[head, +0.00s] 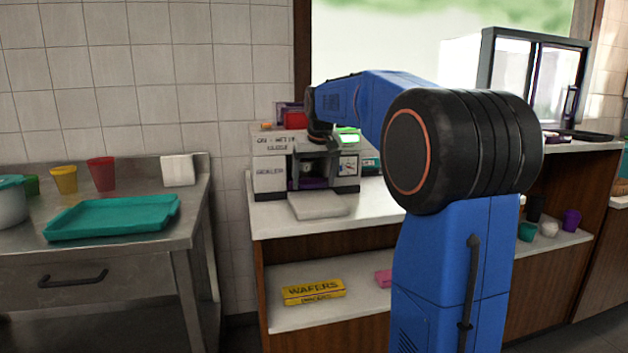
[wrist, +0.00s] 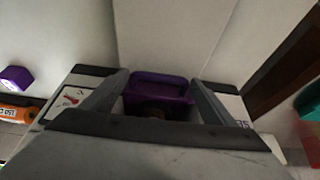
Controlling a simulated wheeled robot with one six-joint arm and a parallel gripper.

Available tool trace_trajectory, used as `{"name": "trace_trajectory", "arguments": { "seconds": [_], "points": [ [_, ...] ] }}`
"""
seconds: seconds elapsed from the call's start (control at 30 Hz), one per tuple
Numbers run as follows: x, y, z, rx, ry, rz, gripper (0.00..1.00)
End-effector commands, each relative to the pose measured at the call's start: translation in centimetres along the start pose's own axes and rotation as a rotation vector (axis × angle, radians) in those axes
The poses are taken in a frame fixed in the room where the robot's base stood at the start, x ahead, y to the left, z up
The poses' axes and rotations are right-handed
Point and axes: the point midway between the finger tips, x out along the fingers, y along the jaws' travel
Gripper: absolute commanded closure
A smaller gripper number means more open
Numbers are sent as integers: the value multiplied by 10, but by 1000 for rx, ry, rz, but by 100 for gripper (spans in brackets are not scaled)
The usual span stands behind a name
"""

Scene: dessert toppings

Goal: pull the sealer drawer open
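The sealer (head: 268,165) is a pale box-shaped machine with dark lettering on its front, standing on the counter in the head view. A purple part (head: 310,184) shows low in its dark front opening. In the wrist view a purple tray-like part (wrist: 160,86) lies between my fingers, its middle dark. I cannot tell whether it is the drawer or how far out it stands. My gripper (head: 315,172) points down at the front of the sealer. It also shows in the wrist view (wrist: 160,92), fingers apart. I see no finger closed on anything; contact is unclear.
A pale grey slab (head: 318,205) juts out before the sealer on the white counter (head: 380,208). A wafers box (head: 314,291) lies on the shelf below. The steel table (head: 195,205) at left holds a teal tray (head: 115,216) and cups. A red item (head: 295,120) sits atop the sealer.

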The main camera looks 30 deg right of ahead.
Motion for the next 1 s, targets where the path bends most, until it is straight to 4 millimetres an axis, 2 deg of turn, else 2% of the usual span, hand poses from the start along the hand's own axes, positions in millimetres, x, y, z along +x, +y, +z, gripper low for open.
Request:
{"name": "trace_trajectory", "arguments": {
  "seconds": [0.17, 0.27, 0.7, 1.0],
  "points": [
    [-4, 1, 6, 0, 1, 2, 61],
    [-8, 1, 16, 0, 2, 2, 61],
    [-43, 1, 100, 0, 3, 3, 61],
    [-59, 2, 140, 0, 2, 3, 61]
  ]
}}
